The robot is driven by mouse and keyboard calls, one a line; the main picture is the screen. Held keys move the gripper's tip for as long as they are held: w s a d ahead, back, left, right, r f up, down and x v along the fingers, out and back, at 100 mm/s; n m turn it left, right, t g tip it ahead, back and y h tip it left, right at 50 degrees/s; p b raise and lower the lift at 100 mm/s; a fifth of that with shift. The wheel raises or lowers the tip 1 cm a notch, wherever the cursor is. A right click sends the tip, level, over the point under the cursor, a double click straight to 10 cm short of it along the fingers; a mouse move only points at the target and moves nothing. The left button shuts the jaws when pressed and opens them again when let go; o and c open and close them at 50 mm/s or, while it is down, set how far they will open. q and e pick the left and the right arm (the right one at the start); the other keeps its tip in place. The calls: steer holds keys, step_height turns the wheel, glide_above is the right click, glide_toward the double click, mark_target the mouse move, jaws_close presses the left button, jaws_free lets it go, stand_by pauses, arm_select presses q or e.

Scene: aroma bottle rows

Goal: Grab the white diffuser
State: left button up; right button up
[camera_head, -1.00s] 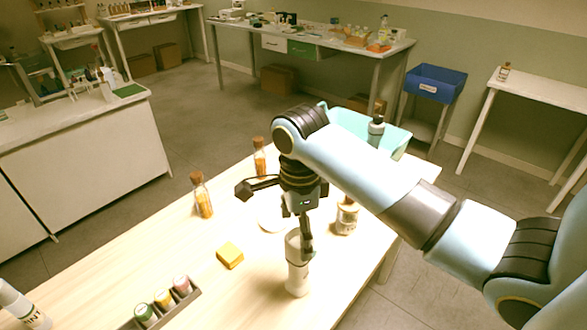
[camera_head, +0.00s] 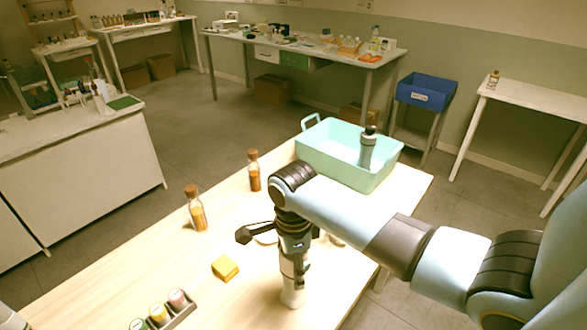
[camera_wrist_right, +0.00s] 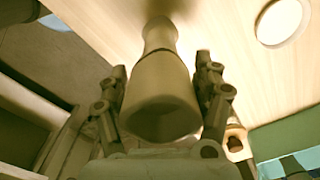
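The white diffuser (camera_head: 292,297) stands upright on the light wooden table, a pale bottle partly hidden by my right gripper. My right gripper (camera_head: 294,272) points down over its upper part. In the right wrist view, the diffuser (camera_wrist_right: 160,95) lies between the two fingers of my right gripper (camera_wrist_right: 161,75). Narrow gaps show on both sides of it, so the fingers look open around it rather than closed on it. My left gripper is not in view.
A yellow block (camera_head: 225,268) and a rack of small jars (camera_head: 181,312) lie left of the gripper. Two corked orange bottles (camera_head: 197,212) (camera_head: 254,174) stand farther back. A teal basket (camera_head: 335,165) holding a grey bottle (camera_head: 367,150) stands at the table's far end.

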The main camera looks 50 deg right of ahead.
jaws_close()
steer(key=shift+r, duration=0.1)
